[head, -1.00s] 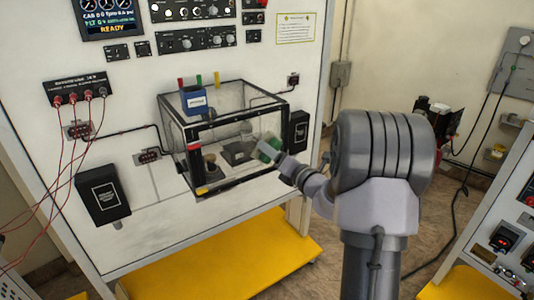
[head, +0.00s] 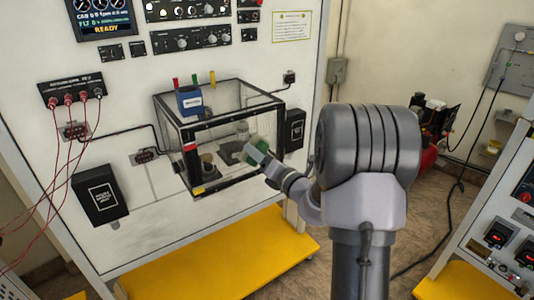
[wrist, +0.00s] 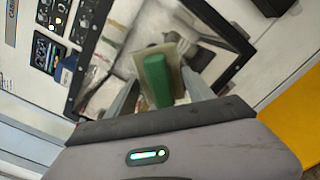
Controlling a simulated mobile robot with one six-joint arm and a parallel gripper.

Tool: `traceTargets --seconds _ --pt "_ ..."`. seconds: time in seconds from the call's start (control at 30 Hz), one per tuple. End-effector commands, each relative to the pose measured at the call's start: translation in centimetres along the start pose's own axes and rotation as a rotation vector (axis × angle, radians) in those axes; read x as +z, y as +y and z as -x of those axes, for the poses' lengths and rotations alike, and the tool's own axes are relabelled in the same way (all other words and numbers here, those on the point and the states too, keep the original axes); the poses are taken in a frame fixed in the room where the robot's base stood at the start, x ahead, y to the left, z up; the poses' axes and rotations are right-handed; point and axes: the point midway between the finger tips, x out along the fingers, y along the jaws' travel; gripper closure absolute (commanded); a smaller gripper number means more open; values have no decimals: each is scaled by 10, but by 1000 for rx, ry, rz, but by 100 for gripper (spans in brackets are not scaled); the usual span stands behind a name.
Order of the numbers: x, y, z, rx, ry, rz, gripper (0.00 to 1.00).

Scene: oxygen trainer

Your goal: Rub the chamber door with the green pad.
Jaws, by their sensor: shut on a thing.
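The chamber is a clear box with a black frame (head: 245,98), mounted on the white panel. Its front, where the chamber door is, faces my arm; I cannot tell the clear door pane from the opening. The green pad (head: 262,149) is at the right part of the chamber's front, and in the wrist view it shows as a green block (wrist: 157,80) on a pale backing. My gripper (head: 256,155) is shut on the green pad, with a finger on each side of it in the wrist view (wrist: 160,92). Whether the pad touches the door is unclear.
A blue box (head: 190,100) sits at the chamber's top left. Black boxes flank the chamber, one at right (head: 294,130) and one at lower left (head: 100,193). Red cables (head: 55,150) hang at the left. A yellow base (head: 210,262) lies below.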

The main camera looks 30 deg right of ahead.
Motion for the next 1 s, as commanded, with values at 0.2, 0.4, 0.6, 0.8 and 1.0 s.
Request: traceTargets --seconds 0.2,0.4,0.6,0.8,1.0 --pt "-13 14 -2 2 1 0 71" --pt "-24 26 -1 4 3 0 71" --pt "-37 40 0 2 1 0 71" --pt "-25 51 -1 2 0 0 71" --pt "-19 50 -2 1 -1 1 71"
